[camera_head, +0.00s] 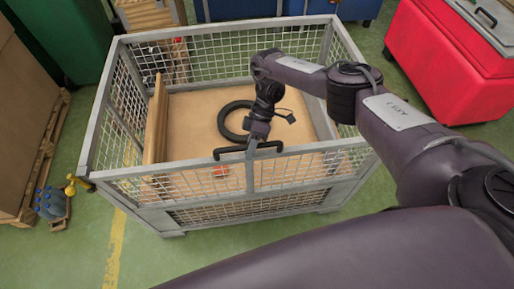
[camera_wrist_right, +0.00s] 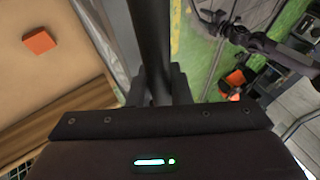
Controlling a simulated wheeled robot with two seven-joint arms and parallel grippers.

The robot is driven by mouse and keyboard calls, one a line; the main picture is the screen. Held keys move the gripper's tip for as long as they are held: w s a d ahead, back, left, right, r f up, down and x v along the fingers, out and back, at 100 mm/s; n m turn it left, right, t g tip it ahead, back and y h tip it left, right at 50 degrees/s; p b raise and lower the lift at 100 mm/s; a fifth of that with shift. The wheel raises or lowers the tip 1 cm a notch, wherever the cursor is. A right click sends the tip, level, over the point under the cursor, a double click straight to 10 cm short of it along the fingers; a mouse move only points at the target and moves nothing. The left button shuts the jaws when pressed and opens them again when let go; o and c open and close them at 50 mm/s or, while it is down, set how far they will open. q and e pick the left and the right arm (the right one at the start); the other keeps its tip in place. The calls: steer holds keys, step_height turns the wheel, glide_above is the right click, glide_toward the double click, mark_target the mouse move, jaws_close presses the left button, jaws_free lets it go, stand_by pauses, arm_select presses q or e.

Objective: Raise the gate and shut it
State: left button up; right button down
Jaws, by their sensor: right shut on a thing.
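The gate (camera_head: 250,176) is the upper front mesh panel of a grey wire-mesh crate (camera_head: 108,75). It looks upright, with its top rail about level with the crate's side rails. Whether it is latched cannot be told. A black handle bar (camera_head: 232,151) runs along the middle of its top rail. My right gripper (camera_head: 256,138) is at this handle, reaching down from above. In the right wrist view, its fingers (camera_wrist_right: 160,88) are closed around the dark bar (camera_wrist_right: 152,35). My left gripper is out of view.
Inside the crate lie a black ring (camera_head: 226,130), an orange block (camera_head: 220,172) and a wooden board (camera_head: 156,125) standing at the left. A red bin (camera_head: 440,60) is at the right. Small bottles (camera_head: 50,203) stand on the left floor. Green floor in front is clear.

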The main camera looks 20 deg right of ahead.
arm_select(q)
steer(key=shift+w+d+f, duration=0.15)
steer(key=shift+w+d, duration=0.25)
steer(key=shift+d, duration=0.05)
arm_select(e)
steer(key=shift+w+r, duration=0.15)
steer(key=shift+w, duration=0.35)
steer(key=c, duration=1.4)
jaws_free()
steer(key=shift+s, duration=0.15)
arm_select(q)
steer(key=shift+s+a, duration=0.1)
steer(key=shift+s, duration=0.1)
arm_select(e)
steer(key=shift+o, duration=0.4)
steer(key=shift+a, duration=0.1)
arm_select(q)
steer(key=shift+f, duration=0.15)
